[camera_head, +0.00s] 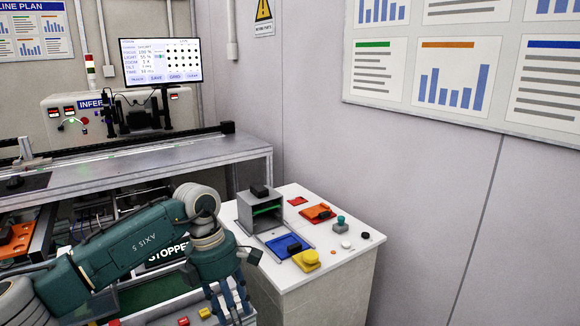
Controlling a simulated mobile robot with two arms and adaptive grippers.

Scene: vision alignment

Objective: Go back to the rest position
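My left arm comes in from the lower left, bends at an elbow joint and reaches down to the right. My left gripper (232,301) points downward in front of the white cabinet's left side. Its fingertips run close to the bottom edge of the picture, so I cannot tell if it is open or shut. I see nothing clearly held in it. My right gripper is not in view.
The white-topped cabinet (341,259) carries a grey box (260,212), a blue tray (285,246), a yellow block (306,260), an orange tray (318,213) and small knobs. A long metal bench (140,172) with a monitor (161,62) stands behind. Walls close the right.

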